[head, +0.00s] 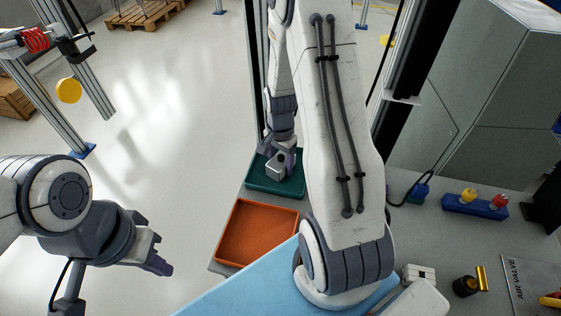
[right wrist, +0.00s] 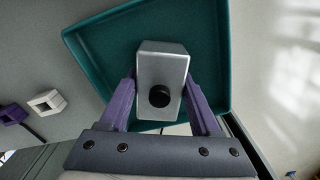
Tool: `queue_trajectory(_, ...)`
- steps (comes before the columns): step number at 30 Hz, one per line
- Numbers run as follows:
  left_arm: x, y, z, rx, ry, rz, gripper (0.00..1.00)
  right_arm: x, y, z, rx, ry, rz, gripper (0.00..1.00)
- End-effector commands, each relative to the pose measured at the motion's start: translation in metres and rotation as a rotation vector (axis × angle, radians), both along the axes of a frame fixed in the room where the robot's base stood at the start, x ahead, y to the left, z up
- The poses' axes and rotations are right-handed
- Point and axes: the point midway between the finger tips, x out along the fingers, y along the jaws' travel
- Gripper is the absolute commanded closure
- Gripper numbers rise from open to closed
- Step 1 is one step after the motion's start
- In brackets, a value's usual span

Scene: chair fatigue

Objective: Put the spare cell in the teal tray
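The spare cell is a silver-grey block with a round black knob (right wrist: 160,70), seen in the right wrist view between my purple fingers. It also shows in the head view as a small grey block (head: 276,164). My right gripper (right wrist: 160,92) is shut on it, with a finger against each side; the gripper (head: 280,160) is at the teal tray in the head view. The teal tray (head: 262,184) lies behind the cell, its rim visible in the right wrist view (right wrist: 222,100). Whether the cell touches the tray floor is unclear. My left gripper (head: 158,254) hangs at the left, away from the bench, apparently empty.
An orange tray (head: 257,232) sits just in front of the teal tray. A blue mat (head: 240,288) lies nearer. A blue holder (head: 474,206) with coloured knobs and a brass-coloured fitting (head: 467,286) stand on the right. My right arm hides the bench middle.

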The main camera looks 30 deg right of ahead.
Motion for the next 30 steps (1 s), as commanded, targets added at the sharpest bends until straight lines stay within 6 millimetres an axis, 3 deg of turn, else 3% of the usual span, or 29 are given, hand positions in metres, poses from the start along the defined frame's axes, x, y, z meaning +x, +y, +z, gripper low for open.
queue_trajectory(1, 0.000, 0.000, 0.000, 0.000, 0.000, 0.000, 1.00, 0.000, 0.000, 0.000, 0.000, 0.000, 0.000, 0.15)
queue_trajectory(2, 0.000, 0.000, 0.000, 0.000, 0.000, 0.000, 1.00, 0.000, 0.000, 0.000, 0.000, 0.000, 0.000, 0.08)
queue_trajectory(14, 0.000, 0.000, 0.002, 0.000, 0.000, 0.000, 1.00, 0.000, 0.000, 0.006, -0.001, -0.001, 0.000, 0.08)
queue_trajectory(30, 0.000, 0.000, 0.003, 0.000, 0.000, 0.000, 1.00, 0.001, 0.000, 0.107, -0.001, -0.003, 0.000, 0.08)
